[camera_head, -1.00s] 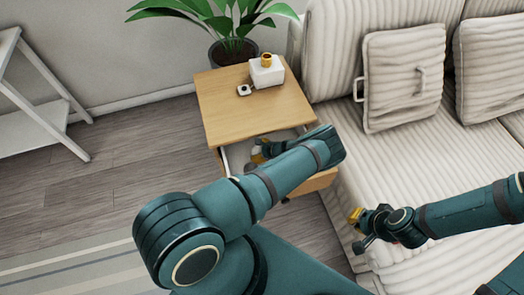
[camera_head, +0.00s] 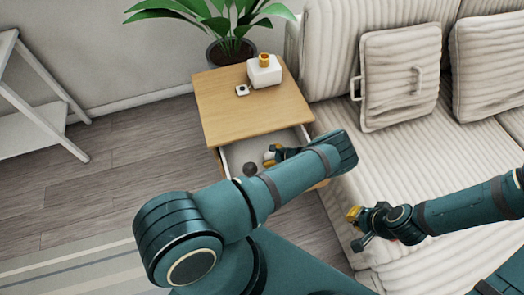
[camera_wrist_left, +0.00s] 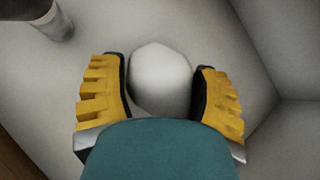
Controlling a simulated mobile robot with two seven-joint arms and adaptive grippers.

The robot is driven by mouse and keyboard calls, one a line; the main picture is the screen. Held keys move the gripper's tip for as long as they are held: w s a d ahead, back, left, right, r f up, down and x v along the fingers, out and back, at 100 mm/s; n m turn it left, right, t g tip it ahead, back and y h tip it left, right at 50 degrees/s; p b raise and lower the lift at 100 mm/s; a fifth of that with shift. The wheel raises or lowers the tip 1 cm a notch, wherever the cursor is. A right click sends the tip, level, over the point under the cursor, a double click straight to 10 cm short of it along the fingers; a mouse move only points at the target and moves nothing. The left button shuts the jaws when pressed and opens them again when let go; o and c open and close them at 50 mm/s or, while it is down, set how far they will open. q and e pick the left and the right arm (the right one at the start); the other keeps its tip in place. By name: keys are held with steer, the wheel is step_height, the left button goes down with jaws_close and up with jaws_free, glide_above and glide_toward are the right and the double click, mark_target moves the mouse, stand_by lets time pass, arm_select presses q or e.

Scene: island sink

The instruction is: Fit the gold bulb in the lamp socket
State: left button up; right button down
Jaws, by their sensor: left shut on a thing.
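A white lamp base (camera_head: 266,73) with a gold socket (camera_head: 264,60) on top stands on the wooden side table (camera_head: 225,106). The table's drawer (camera_head: 236,152) is pulled out. My left gripper (camera_head: 268,160) is inside it, partly hidden by my left arm. In the left wrist view its yellow fingers (camera_wrist_left: 161,88) are shut on a round white bulb (camera_wrist_left: 160,76), one on each side. The bulb's base is hidden, so I cannot tell its colour. My right gripper (camera_head: 358,230) hangs over the sofa seat with its fingers apart and empty.
A dark-topped object (camera_wrist_left: 45,18) lies in the drawer near the held bulb; it shows as a dark round thing (camera_head: 250,169) in the head view. A small white item (camera_head: 242,90) is beside the lamp. A plant (camera_head: 230,45) stands behind, the sofa (camera_head: 400,155) at right.

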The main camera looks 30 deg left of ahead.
arm_select(q)
step_height(320, 180, up, 14)
steer(key=d+p, duration=0.1)
steer(key=p, duration=0.2)
steer(key=shift+p, duration=0.4)
steer(key=shift+d+f, duration=0.15)
steer(key=shift+d, duration=0.05)
